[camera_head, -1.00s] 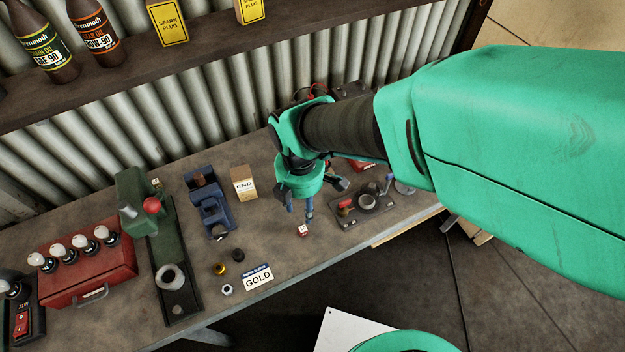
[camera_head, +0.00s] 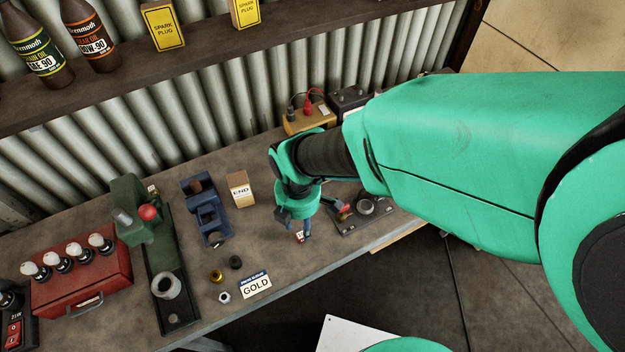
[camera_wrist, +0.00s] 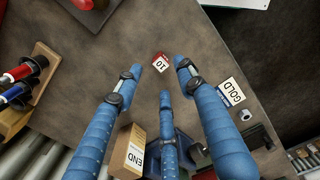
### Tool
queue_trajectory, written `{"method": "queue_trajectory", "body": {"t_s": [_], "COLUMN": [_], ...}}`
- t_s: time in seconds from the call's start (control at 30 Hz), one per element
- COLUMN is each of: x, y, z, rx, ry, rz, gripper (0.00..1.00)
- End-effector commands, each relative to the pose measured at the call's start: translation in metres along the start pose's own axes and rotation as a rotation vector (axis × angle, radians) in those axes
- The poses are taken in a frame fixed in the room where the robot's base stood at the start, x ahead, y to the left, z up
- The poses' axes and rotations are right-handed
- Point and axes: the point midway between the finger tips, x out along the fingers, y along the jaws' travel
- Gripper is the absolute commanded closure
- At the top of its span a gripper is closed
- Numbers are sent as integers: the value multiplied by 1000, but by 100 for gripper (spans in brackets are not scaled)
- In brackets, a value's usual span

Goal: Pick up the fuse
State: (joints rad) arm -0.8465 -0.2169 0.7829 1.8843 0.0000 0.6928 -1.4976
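The fuse is a small red-and-white piece marked 10. In the wrist view the fuse (camera_wrist: 160,64) lies on the bench top, just beyond my blue fingertips. In the head view the fuse (camera_head: 299,237) is near the bench's front edge, partly covered by a finger. My gripper (camera_wrist: 158,74) is open and empty, with its three fingers spread around the near side of the fuse. In the head view my gripper (camera_head: 302,231) is low over the bench beside the fuse. I cannot tell whether a finger touches it.
A black plate (camera_head: 352,222) with parts stands right of my gripper. The END box (camera_head: 239,189), blue vise (camera_head: 207,212) and GOLD card (camera_head: 255,287) lie to the left. A red case (camera_head: 82,292) is farther left. Bare bench surrounds the fuse.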

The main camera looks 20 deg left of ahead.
Motion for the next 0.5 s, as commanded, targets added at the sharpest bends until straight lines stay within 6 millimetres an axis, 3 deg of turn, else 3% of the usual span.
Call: {"method": "queue_trajectory", "body": {"t_s": [0.2,0.5], "x": [16,16], "y": [0,0], "z": [0,0], "rx": [0,0], "ry": [0,0], "rz": [1,1], "gripper": [61,61]}}
